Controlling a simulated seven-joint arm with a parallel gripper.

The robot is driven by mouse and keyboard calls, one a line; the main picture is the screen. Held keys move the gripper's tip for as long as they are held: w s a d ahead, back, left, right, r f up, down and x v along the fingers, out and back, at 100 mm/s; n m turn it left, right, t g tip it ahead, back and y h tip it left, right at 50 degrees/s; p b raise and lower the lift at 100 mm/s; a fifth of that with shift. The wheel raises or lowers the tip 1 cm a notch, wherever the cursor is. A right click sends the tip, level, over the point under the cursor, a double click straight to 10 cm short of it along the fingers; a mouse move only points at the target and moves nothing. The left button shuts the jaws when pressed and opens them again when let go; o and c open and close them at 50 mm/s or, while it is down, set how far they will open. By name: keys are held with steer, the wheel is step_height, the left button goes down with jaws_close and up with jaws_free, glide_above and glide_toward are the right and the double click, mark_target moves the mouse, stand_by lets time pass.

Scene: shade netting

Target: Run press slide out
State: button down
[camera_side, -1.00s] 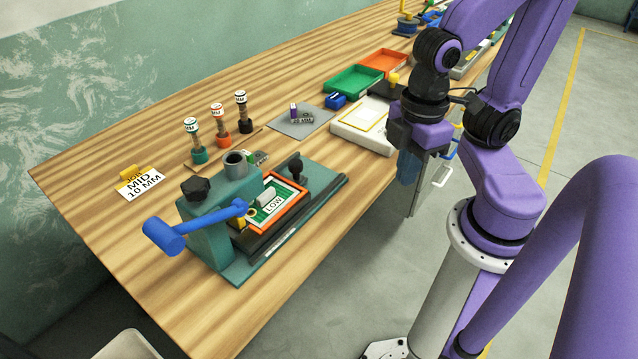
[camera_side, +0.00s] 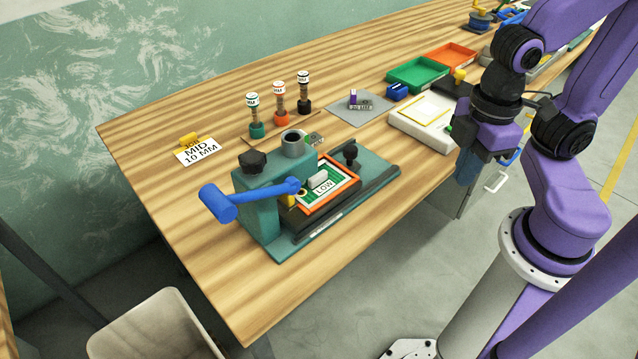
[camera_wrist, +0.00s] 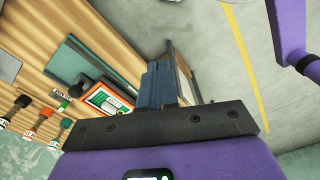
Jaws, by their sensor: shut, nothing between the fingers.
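The teal press (camera_side: 262,212) stands near the front edge of the wooden table, with a blue lever (camera_side: 245,201) reaching out to its left. Its slide (camera_side: 345,180), an orange-framed tray with a green-and-white card marked LOW, sits beside the press body, with a black knob (camera_side: 351,150) behind it. A small grey piece lies on the card. The slide also shows in the wrist view (camera_wrist: 104,103). My gripper (camera_side: 466,171) hangs right of the press, off the table's front edge, apart from everything. Its blue fingers (camera_wrist: 160,84) are together and empty.
Several stamp-like tools (camera_side: 279,104) stand behind the press. A white pad (camera_side: 424,121), green tray (camera_side: 418,74) and orange tray (camera_side: 449,58) lie to the right. A pale bin (camera_side: 155,330) is below left.

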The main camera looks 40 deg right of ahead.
stand_by(0.4)
steer(key=c, duration=1.2)
jaws_free()
steer(key=shift+w, duration=0.1)
steer(key=o, duration=0.4)
steer(key=shift+w+a+r, duration=0.1)
steer(key=shift+w+a, duration=0.1)
steer(key=shift+w, duration=0.15)
steer(key=shift+o, duration=0.2)
step_height(320, 180, up, 5)
steer(key=m, duration=1)
glide_above(351, 148)
step_height(351, 148, down, 17)
steer(key=shift+f, duration=0.15)
